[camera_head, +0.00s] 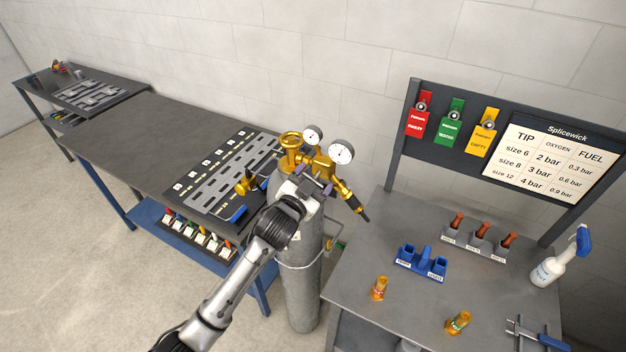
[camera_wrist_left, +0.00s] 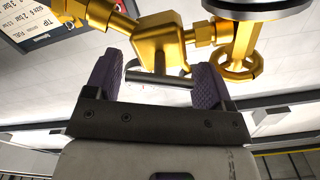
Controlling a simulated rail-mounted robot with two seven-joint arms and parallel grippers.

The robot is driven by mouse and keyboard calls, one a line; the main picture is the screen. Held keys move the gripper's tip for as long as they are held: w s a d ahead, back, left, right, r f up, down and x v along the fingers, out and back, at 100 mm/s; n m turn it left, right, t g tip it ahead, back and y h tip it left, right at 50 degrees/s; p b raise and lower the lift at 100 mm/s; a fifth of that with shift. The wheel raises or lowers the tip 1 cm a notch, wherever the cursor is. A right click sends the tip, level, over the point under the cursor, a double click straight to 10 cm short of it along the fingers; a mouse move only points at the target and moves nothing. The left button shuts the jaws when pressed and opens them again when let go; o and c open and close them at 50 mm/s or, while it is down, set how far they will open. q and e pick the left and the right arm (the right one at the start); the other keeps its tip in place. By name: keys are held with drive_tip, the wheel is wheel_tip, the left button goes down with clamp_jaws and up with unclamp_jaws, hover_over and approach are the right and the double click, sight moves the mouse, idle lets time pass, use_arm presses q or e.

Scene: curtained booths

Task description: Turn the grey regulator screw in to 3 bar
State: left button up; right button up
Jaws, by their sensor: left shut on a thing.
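The brass regulator (camera_head: 322,165) with two white-faced gauges sits on top of the grey gas cylinder (camera_head: 304,305). One gauge (camera_head: 312,135) is at the upper left and the other (camera_head: 341,152) is to its right; their readings are too small to tell. My left gripper (camera_head: 312,183) is at the front of the regulator. In the left wrist view its purple finger pads are closed about the grey regulator screw (camera_wrist_left: 145,77), a bar with a stem up to the brass body (camera_wrist_left: 160,35). In the head view my gripper hides the screw. My right gripper is not in view.
A brass handwheel (camera_head: 291,142) is left of the gauges. The right bench (camera_head: 400,305) holds blue holders (camera_head: 421,262), brass fittings (camera_head: 379,288) and a spray bottle (camera_head: 560,262). A chart (camera_head: 545,160) and coloured tags stand behind it. The left bench (camera_head: 135,125) has bare space.

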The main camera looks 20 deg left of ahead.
use_arm(q)
drive_tip(key=shift+m+p, duration=0.5)
drive_tip(key=shift+p, duration=0.05)
drive_tip(key=o, duration=0.9)
drive_tip(key=s+a+b, duration=0.1)
drive_tip(key=s+b, duration=0.1)
drive_tip(key=s, duration=1.1)
drive_tip(key=shift+s+a, duration=0.35)
drive_tip(key=shift+a, duration=0.05)
